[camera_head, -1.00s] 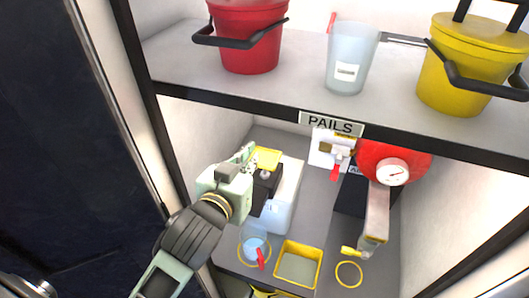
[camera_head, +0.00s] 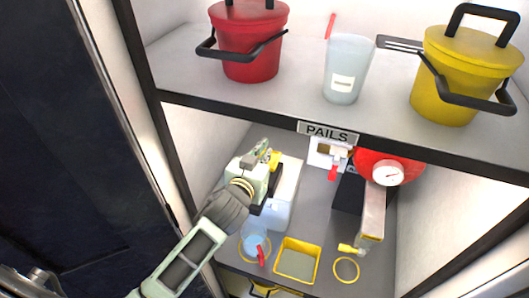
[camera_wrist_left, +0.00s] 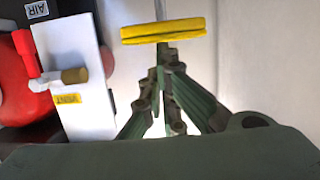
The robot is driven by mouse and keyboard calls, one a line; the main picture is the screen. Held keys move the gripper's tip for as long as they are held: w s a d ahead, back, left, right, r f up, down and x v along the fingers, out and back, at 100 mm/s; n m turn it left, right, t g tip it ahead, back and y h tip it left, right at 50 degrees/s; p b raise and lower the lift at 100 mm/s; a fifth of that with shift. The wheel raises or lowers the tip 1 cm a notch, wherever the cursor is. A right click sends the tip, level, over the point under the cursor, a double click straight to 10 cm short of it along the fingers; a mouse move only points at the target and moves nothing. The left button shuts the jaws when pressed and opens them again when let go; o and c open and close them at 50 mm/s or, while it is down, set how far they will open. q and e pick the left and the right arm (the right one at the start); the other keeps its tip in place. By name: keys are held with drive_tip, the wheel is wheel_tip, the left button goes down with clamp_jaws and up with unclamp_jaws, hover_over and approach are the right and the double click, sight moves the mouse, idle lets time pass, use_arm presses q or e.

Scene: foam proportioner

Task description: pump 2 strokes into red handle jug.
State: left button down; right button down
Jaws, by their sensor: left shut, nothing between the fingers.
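The red handle jug (camera_head: 253,241) is a small clear cup with a red handle at its front right. It stands in a yellow ring on the lower floor. Behind it is a white container (camera_head: 284,190) with a dark pump body and a yellow pump top (camera_head: 275,158), partly hidden by my gripper. My left gripper (camera_head: 263,150) is shut and empty, close to the yellow top. In the left wrist view the yellow top shows as a bar (camera_wrist_left: 162,30) just beyond the closed fingertips (camera_wrist_left: 163,62); contact is unclear. My right gripper is not in view.
A yellow square tray (camera_head: 312,262) and an empty yellow ring (camera_head: 346,270) lie right of the jug. A red tank with a gauge (camera_head: 388,175) stands at right. The PAILS shelf (camera_head: 290,112) overhangs, holding red and yellow pails and a translucent jug (camera_head: 346,70).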

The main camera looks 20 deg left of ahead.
use_arm(q)
drive_tip(key=shift+f, duration=0.15)
wheel_tip(320, 180, down, 5)
drive_tip(key=b, duration=0.3)
drive_tip(key=shift+f, duration=0.15)
drive_tip(key=shift+s, duration=0.2)
drive_tip(key=v, duration=1.1)
drive_tip(key=shift+s+r, duration=0.25)
drive_tip(key=shift+r, duration=0.1)
drive_tip(key=shift+f, duration=0.1)
